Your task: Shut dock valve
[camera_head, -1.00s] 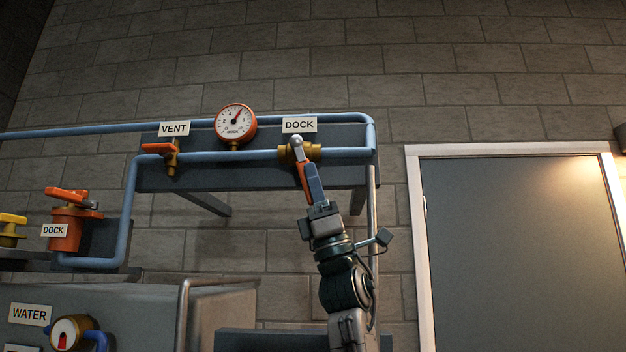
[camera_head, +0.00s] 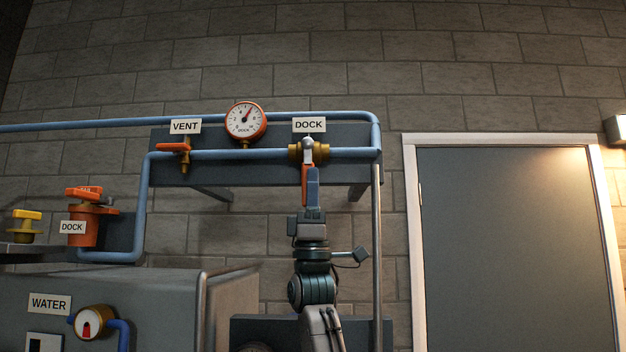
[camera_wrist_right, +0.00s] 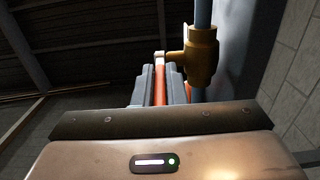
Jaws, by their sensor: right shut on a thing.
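My right gripper (camera_head: 309,180) comes up from below and is shut on the lever. In the right wrist view the lever (camera_wrist_right: 160,86) stands between the grey fingers (camera_wrist_right: 160,78), and the brass valve body (camera_wrist_right: 201,55) is just right of them. The fingers hide part of the lever. My left gripper is not in view.
A vent valve (camera_head: 184,152) with a level orange handle and a round gauge (camera_head: 245,121) are left on the same pipework. An orange unit (camera_head: 86,226) at lower left also has a DOCK label. A grey door (camera_head: 515,245) is at right.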

